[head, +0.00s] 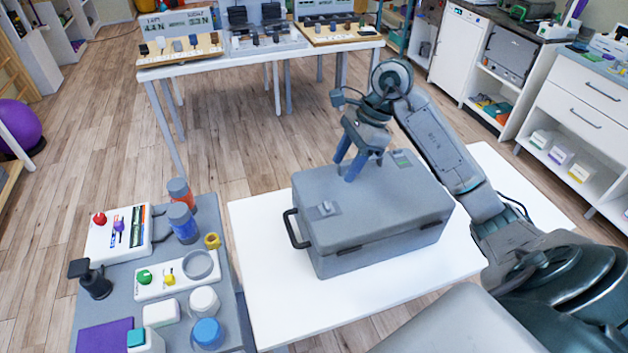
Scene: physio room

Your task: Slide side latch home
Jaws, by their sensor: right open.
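A closed grey case (390,225) sits on a white table (285,325). A dark handle (293,230) sticks out of its left end. A small grey latch piece (325,208) sits on a darker plate at the left part of the lid. I cannot tell from this view how far the latch is slid. My right gripper (344,171) points down over the lid with two blue fingers apart and nothing between them. It is behind and to the right of the latch. I cannot tell whether the fingertips touch the lid. My left gripper is out of view.
A grey side table (208,333) at lower left holds jars, a white switch board (118,232) and small boxes. Behind, a long white table (260,52) carries display boards. White cabinets (590,105) stand at right. The white table is bare around the case.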

